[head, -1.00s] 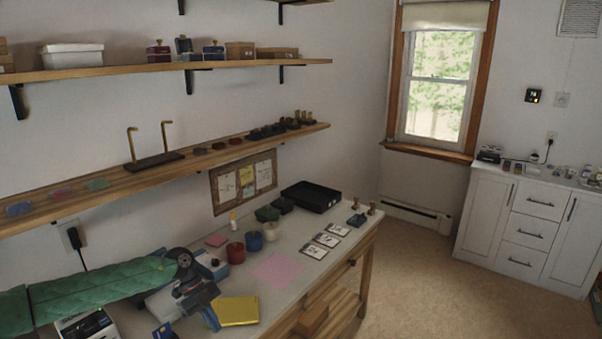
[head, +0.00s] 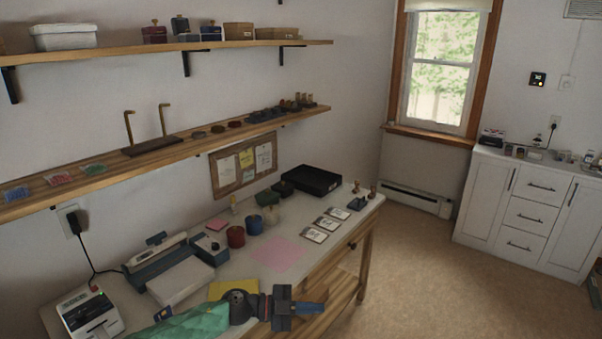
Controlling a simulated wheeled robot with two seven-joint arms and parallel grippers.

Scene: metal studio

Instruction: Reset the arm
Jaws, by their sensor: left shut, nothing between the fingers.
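My left arm, in a green quilted sleeve, comes in at the bottom of the head view. My left gripper (head: 312,309) is at the front edge of the workbench (head: 208,258), pointing right, with its fingers shut and empty. It partly covers a yellow pad (head: 230,288) on the bench. My right gripper is out of the frame.
On the bench are a label printer (head: 90,311), a grey-blue trimmer (head: 160,258), a red cup (head: 236,236), a blue cup (head: 254,224), a pink sheet (head: 279,252) and a black tray (head: 311,181). Wall shelves (head: 200,145) run above.

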